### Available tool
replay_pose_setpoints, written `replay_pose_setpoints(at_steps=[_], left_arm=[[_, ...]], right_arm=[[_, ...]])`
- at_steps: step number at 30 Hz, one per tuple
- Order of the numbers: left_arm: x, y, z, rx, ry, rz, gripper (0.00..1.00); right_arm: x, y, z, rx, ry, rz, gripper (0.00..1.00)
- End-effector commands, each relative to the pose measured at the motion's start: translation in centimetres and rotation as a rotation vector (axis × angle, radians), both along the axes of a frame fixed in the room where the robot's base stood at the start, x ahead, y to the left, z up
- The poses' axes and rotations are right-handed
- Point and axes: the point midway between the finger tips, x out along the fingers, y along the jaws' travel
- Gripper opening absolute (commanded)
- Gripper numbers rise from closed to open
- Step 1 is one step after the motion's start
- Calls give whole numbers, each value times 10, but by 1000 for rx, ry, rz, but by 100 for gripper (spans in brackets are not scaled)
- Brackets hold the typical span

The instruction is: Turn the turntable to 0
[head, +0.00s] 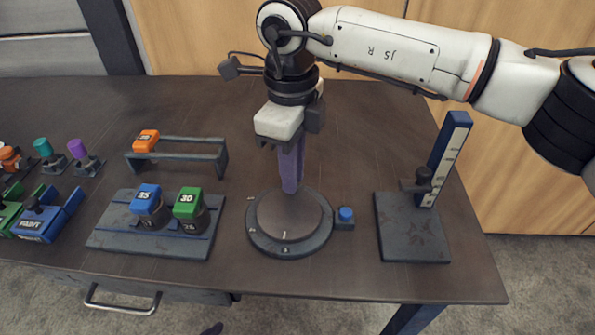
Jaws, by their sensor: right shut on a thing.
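The turntable (266,222) is a round grey disc on a darker ring with small marks, near the front middle of the table. A small block with a blue button (346,214) adjoins its right side. A tapered purple post (290,172) stands upright over the disc, its lower end at the disc's top. My right gripper (287,143) points down above the turntable and is shut on the post's upper part. The fingertips are partly hidden, and the marks are too small to read. My left gripper is not in view.
Right of the turntable stands a height gauge (412,235) with a blue scale. To the left are a plate (110,235) with blue and green capped blocks, a rail (190,156) with an orange block, and several coloured knobs and bins. The table behind is clear.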

Motion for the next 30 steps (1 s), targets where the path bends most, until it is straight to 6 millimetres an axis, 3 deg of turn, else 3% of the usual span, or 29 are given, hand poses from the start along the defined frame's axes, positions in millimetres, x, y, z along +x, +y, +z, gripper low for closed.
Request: replay_pose_setpoints(at_steps=[21,22,24,30], left_arm=[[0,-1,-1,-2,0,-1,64],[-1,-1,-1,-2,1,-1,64],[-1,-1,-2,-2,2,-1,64],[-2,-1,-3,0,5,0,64]], right_arm=[[1,5,2,5,-5,76,0],[1,5,2,5,-5,76,17],[1,5,2,4,-4,76,29],[1,4,1,2,-3,75,32]])
